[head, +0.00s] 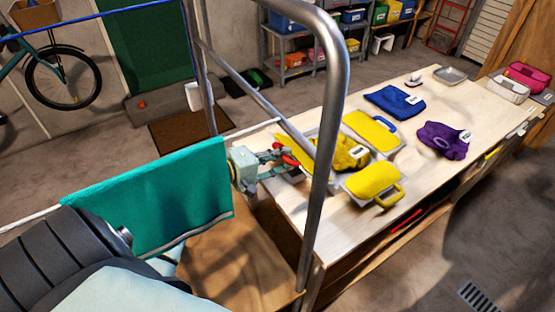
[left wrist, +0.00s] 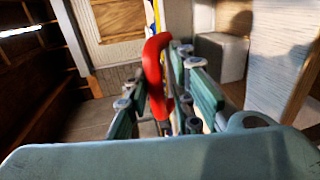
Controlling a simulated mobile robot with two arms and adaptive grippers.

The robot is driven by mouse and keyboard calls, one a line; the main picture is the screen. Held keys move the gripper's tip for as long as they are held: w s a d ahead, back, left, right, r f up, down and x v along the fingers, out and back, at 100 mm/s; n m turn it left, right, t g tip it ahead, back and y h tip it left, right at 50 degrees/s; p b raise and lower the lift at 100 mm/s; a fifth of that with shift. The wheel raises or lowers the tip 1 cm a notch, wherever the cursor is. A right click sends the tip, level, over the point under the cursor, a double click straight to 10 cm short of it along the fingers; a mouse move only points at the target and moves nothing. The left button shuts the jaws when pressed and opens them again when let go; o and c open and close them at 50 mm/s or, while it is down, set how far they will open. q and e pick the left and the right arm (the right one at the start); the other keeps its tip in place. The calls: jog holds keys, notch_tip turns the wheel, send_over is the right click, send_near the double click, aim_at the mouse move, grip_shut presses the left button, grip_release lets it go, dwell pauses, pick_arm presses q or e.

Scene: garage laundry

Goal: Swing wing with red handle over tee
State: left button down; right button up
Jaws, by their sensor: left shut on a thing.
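A folding board lies on the pale worktop with a yellow tee (head: 345,153) spread over it. Its left wing (head: 299,152), with yellow cloth on it, looks tilted up. The red handle (head: 288,156) of this wing is at my left gripper (head: 278,160). In the left wrist view the red handle (left wrist: 154,72) stands between the fingers, and the gripper is shut on it. The far wing has a blue handle (head: 385,124); the near wing has a yellow handle (head: 391,197). Both lie low with yellow cloth on them. My right gripper is out of view.
A metal tube frame (head: 337,100) rises in front of the worktop (head: 300,215), close to my left arm. A teal towel (head: 150,195) hangs beside it. Blue (head: 394,101) and purple (head: 442,140) folded clothes lie further right, with a grey tray (head: 450,75) beyond.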

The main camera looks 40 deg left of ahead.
pick_arm(q)
jog(key=shift+w+r, duration=0.15)
jog(key=shift+r, duration=0.1)
jog(key=c, duration=1.9)
grip_release()
jog(key=shift+c, duration=0.2)
jog(key=shift+o, duration=1)
jog(key=shift+w+d+f, duration=0.1)
jog(key=shift+w+f, duration=0.1)
jog(key=shift+f, duration=0.1)
jog(key=shift+s, duration=0.55)
jog(key=v, duration=1.1)
jog(key=shift+w+a, duration=0.1)
jog(key=shift+a, duration=0.3)
